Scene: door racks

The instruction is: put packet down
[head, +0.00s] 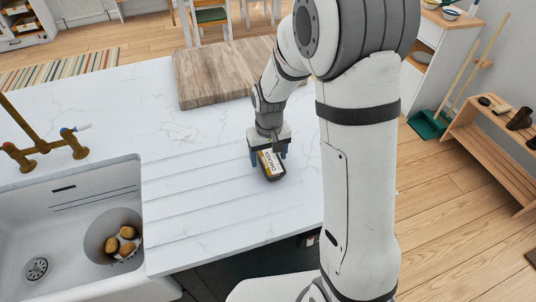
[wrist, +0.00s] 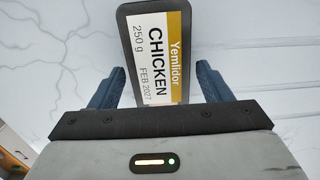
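The packet (head: 271,165) is a dark tray with a white and gold label reading "CHICKEN". It is at the white counter (head: 215,218), right of the sink, in the head view. My gripper (head: 268,155) points down at it, with one blue finger on each side. I cannot tell whether the packet's underside touches the counter.
A sink (head: 75,230) with several brown potatoes (head: 123,240) is at the left, with a brass tap (head: 45,145) behind it. A wooden board (head: 222,72) lies on the counter's far side. The counter around the packet is clear; its front edge is close below.

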